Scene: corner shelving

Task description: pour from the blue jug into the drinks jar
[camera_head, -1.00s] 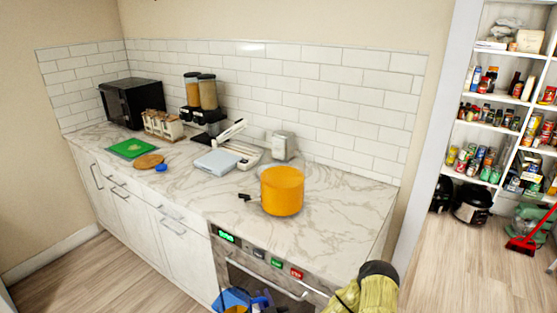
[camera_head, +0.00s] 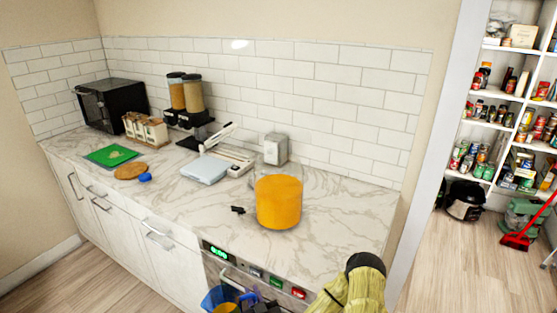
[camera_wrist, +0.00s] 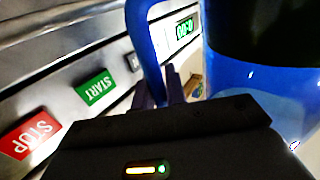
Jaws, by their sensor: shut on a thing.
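The blue jug (camera_head: 216,299) shows at the bottom edge of the head view, partly cut off, with something orange inside. In the wrist view its blue body (camera_wrist: 235,82) fills the right and its handle (camera_wrist: 146,45) rises at the middle. My gripper (camera_wrist: 173,85) is shut on this handle. The drinks jar appears to be the orange cylinder (camera_head: 279,203) on the counter, with faint clear glass above it and a black tap-like piece at its left. The jug is in front of the counter, below and left of the jar, apart from it.
The marble counter (camera_head: 335,205) is bare right of the jar. A grey canister (camera_head: 276,149) and a pale-blue scale-like device (camera_head: 205,170) stand behind it. An appliance front with buttons (camera_head: 256,272) is close to the jug. A pantry shelf (camera_head: 500,93) stands at right.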

